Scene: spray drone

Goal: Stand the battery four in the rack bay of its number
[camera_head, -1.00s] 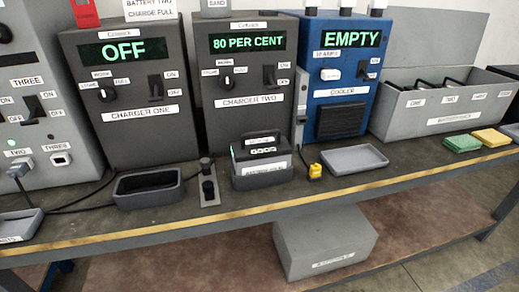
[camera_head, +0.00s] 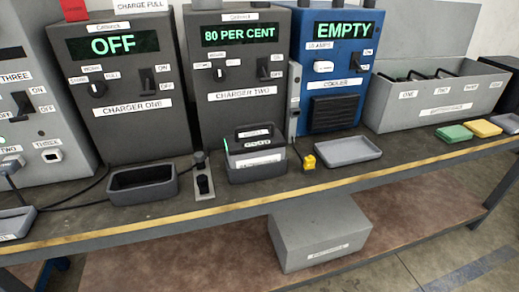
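A dark grey battery (camera_head: 254,136) with a top handle and white labels stands upright in a grey cradle (camera_head: 257,173) in front of charger two (camera_head: 238,120). Its number is too small to read surely. The grey rack (camera_head: 435,117) stands at the right of the bench, with bay labels along its front. The labels ONE and TWO are fairly legible; those farther right are less clear. Dark handles show inside the rack's left and middle bays. The inside of the rightmost bay is mostly hidden by the front wall. My gripper is not in view.
An empty dark tray (camera_head: 143,187) and a small switch box (camera_head: 203,182) sit left of the cradle. A yellow plug (camera_head: 309,162) and a shallow grey tray (camera_head: 346,151) lie to its right. Green (camera_head: 454,133) and yellow (camera_head: 482,128) pads lie before the rack. The cooler (camera_head: 336,75) reads EMPTY.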

